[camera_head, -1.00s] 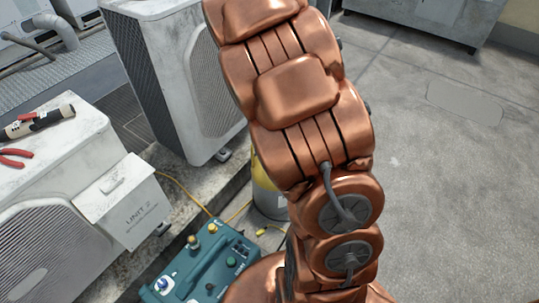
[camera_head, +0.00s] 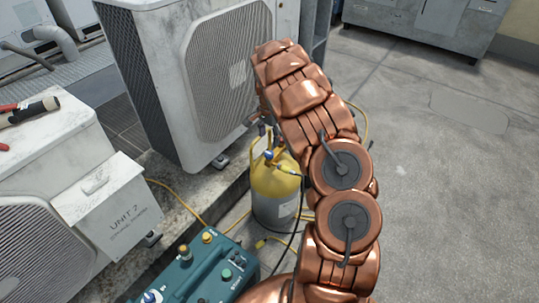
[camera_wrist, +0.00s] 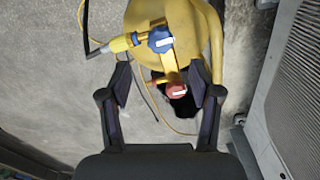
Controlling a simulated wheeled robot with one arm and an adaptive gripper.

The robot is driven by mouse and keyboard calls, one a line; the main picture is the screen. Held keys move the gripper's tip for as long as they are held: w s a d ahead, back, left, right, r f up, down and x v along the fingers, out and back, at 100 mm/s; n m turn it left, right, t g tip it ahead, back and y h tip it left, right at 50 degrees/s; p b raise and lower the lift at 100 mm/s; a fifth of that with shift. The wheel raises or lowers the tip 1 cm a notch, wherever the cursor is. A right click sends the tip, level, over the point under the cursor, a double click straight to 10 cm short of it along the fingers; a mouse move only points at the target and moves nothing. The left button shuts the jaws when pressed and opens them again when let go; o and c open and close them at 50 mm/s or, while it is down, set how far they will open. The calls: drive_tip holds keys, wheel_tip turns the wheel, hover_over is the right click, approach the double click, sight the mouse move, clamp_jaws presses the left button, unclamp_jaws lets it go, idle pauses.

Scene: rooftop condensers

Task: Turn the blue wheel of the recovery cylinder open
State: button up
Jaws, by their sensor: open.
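The recovery cylinder (camera_head: 276,208) stands upright on the ground, yellow on top and grey below. Its blue wheel (camera_wrist: 160,39) shows at the valve in the wrist view, and as a small blue spot in the head view (camera_head: 268,155). A red wheel (camera_wrist: 176,90) sits on the same brass valve, nearer my gripper. My gripper (camera_wrist: 160,66) is open and empty. Its fingers flank the valve in the picture, the red wheel between them and the blue wheel just beyond the tips; the depth gap is unclear. In the head view my arm mostly hides the gripper.
A condenser (camera_head: 210,70) stands close behind the cylinder. A teal machine (camera_head: 190,272) is at front left, with yellow and dark hoses around the cylinder. The Unit 2 condenser (camera_head: 45,170) is at left. Open floor (camera_head: 450,200) lies at right.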

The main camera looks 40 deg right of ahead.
sight(269, 153)
drive_tip(key=shift+f+b, duration=0.4)
drive_tip(key=shift+f, duration=3.55)
drive_tip(key=c, duration=1.1)
